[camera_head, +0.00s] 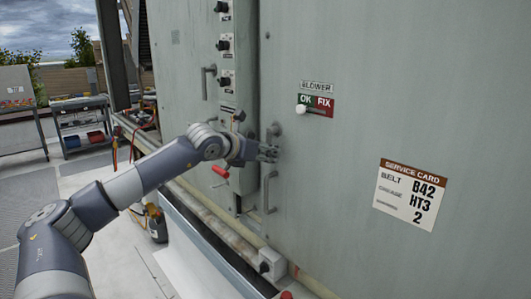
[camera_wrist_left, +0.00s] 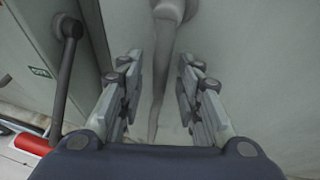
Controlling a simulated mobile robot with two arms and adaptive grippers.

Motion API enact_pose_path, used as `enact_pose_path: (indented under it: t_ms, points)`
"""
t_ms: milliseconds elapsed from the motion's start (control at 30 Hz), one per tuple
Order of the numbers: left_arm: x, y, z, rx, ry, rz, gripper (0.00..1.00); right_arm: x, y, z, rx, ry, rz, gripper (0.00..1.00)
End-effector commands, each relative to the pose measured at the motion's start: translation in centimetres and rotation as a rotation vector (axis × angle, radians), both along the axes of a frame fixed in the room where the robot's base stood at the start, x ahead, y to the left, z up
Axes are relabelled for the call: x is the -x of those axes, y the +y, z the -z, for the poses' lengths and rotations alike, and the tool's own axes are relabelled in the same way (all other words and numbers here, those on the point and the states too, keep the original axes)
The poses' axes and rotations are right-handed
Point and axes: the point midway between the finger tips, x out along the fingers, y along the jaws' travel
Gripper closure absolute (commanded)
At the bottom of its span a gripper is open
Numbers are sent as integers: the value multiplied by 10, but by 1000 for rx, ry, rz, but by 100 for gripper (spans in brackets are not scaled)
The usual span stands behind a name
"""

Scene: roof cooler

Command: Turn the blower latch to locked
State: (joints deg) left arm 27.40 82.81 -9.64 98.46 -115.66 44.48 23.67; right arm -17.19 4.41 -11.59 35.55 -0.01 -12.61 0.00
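The blower latch is a grey lever on the large pale green door panel. Its round pivot (camera_head: 273,131) shows in the head view, just above my left gripper (camera_head: 268,152), which hides part of the lever. In the left wrist view the latch lever (camera_wrist_left: 165,60) hangs down from its pivot, nearly vertical with a slight slant. The lever lies between the two fingers of my left gripper (camera_wrist_left: 160,85), which are apart with a gap on each side. Whether a fingertip touches it cannot be told. My right gripper is not in view.
A grey pull handle (camera_head: 268,192) is just below the gripper. A red-gripped lever (camera_head: 220,172) sits on the left panel. A BLOWER sign (camera_head: 317,87) and OK/FIX slider (camera_head: 316,105) are up right, its white knob at the OK side. A service card (camera_head: 410,193) hangs further right.

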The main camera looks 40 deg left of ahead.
Motion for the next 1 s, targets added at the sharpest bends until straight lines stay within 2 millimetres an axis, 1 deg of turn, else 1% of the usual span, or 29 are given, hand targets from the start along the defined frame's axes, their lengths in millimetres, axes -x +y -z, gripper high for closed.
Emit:
enact_pose_path:
  t_ms: [267, 467, 667, 767, 1000]
  points:
    - [0, 0, -1, -1, -2, 0, 67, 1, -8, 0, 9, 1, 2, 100]
    - [5, -2, -7, -12, -5, 5, 67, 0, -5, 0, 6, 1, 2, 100]
    - [20, -3, -13, -13, -5, 4, 67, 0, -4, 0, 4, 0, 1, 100]
    - [30, -1, -14, -6, -1, -4, 67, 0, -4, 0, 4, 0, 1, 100]
    - [57, -5, -25, -6, 0, -3, 67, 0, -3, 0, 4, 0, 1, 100]
